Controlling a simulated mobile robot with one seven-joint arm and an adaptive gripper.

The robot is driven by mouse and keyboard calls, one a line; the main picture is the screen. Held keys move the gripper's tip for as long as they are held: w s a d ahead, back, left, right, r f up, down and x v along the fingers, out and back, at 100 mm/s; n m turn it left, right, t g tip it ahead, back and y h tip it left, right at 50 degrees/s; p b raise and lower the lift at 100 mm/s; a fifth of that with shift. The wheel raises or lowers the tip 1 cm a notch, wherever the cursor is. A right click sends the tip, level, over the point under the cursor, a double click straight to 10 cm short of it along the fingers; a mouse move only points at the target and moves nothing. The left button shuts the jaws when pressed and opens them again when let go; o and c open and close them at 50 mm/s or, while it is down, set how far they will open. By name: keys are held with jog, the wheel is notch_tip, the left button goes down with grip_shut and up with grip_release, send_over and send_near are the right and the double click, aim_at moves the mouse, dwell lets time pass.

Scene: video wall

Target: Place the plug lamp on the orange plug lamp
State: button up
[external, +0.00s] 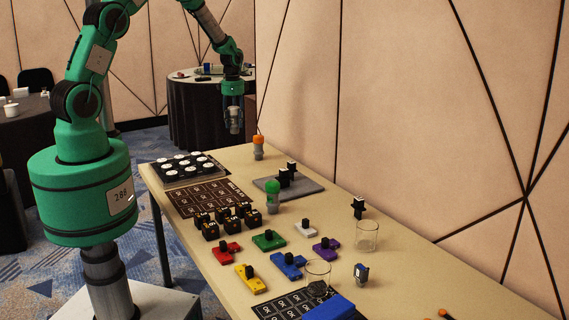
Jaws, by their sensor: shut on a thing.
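The orange plug lamp (258,141) stands upright near the far end of the tan table, with an orange cap on a grey base. My gripper (234,124) hangs pointing down, left of the orange plug lamp and higher in the picture. It is shut on a small pale plug lamp (235,114), partly hidden by the fingers. The held lamp looks upright and apart from the orange one. A green plug lamp (273,197) stands upright mid-table.
A grey board with black blocks (290,187) lies near the orange lamp. A black tray (181,168) with white round pieces is at the left edge. Several dark cubes (228,220), coloured blocks (287,265) and clear glasses (367,236) fill the nearer table.

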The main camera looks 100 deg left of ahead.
jog(key=w+a, duration=0.2)
jog(key=a, duration=0.2)
jog(key=w+a+f, duration=0.1)
jog(key=w+a, duration=0.1)
jog(key=a, duration=0.3)
jog(key=w+a, duration=0.2)
jog(key=a, duration=0.3)
jog(key=shift+w+a+f, duration=0.1)
jog(key=shift+w+f, duration=0.1)
jog(key=shift+w, duration=0.1)
jog(key=shift+f+b, duration=0.35)
jog(key=shift+f, duration=1.4)
jog(key=shift+f, duration=0.1)
jog(key=o, duration=0.8)
jog(key=shift+f, duration=0.1)
jog(key=o, duration=0.4)
jog(key=shift+o, duration=0.2)
notch_tip(320, 180, up, 12)
jog(key=shift+r+p, duration=0.2)
jog(key=shift+p, duration=0.2)
